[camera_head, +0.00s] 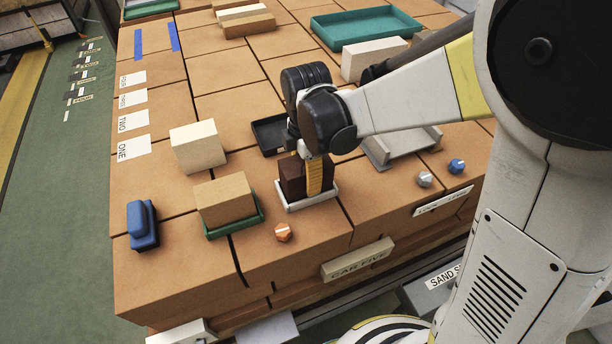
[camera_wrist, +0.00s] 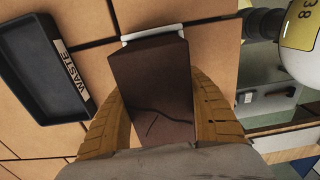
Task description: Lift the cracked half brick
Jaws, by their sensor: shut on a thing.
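The cracked half brick (camera_wrist: 155,75) is dark brown, with a thin black crack line across its face in the wrist view. In the head view the brick (camera_head: 291,172) sits in or just over a small white tray (camera_head: 308,201), partly hidden by my gripper. My gripper (camera_head: 315,180) points down with its yellow-orange fingers on the brick. In the wrist view the fingers press on both sides of the brick, and the gripper is shut on it. The white tray's rim (camera_wrist: 153,36) shows past the brick's far end. I cannot tell whether the brick touches the tray.
A black tray labelled WASTE (camera_wrist: 40,60) lies close by, behind the brick in the head view (camera_head: 268,134). A tan brick (camera_head: 225,198) on a green tray stands left. An orange knob (camera_head: 283,232) is in front. A grey tray (camera_head: 402,146) is right.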

